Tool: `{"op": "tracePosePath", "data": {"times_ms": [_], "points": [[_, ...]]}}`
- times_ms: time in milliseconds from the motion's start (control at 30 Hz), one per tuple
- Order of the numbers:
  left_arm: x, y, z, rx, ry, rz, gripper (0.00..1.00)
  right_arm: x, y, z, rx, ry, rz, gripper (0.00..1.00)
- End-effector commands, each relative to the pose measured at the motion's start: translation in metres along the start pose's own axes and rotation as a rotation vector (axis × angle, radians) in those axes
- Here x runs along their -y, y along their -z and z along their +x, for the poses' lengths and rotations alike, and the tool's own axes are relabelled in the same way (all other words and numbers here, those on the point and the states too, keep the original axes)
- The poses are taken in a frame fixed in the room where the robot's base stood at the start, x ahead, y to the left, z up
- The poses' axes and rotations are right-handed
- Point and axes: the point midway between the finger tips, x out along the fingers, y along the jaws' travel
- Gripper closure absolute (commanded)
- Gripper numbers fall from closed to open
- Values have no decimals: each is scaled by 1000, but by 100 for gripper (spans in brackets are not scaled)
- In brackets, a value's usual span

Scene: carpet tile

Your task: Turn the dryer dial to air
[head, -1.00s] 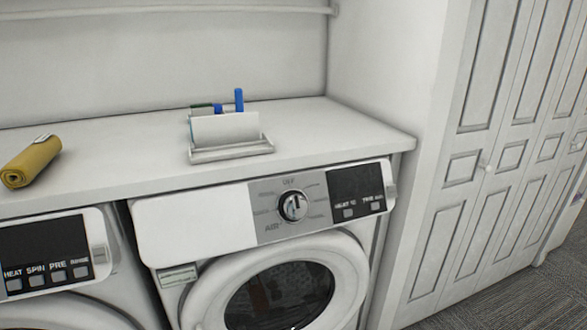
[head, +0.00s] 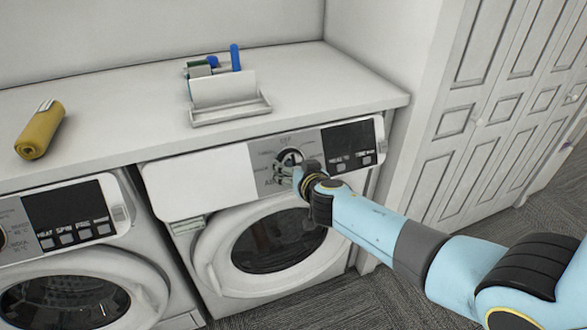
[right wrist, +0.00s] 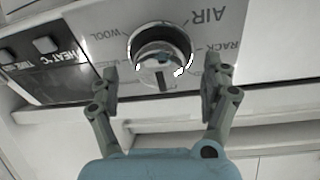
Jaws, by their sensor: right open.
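The dryer dial (head: 290,157) is a round silver knob on the grey part of the dryer's panel (head: 200,182). My right gripper (head: 284,172) is in front of it and partly hides it and the AIR label. In the right wrist view the dial (right wrist: 160,52) lies between the tips of my open right gripper (right wrist: 161,72), with a gap on either side. That view is upside down. The AIR label (right wrist: 206,17) is at the dial's upper right there, and a dark mark on the dial points down, away from AIR. My left gripper is not in view.
A washer (head: 70,235) stands left of the dryer. The countertop (head: 120,125) above holds a yellow rolled towel (head: 40,129) and a white holder (head: 228,108) with pens. Panelled white doors (head: 490,95) are at the right.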

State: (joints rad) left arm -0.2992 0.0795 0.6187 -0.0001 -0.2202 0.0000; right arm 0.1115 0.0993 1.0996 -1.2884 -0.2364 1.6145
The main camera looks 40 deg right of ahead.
Motion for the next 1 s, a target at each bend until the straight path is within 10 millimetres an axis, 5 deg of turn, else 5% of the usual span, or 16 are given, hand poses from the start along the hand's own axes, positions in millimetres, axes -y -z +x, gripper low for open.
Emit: {"op": "tracePosePath", "data": {"times_ms": [200,533,900,1000], "points": [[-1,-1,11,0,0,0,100,0,-2,24,1,-1,-1,19],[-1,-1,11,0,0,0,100,0,0,27,0,0,0,20],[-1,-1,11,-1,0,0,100,0,0,26,1,0,0,68],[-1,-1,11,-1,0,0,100,0,0,26,1,0,0,75]]}}
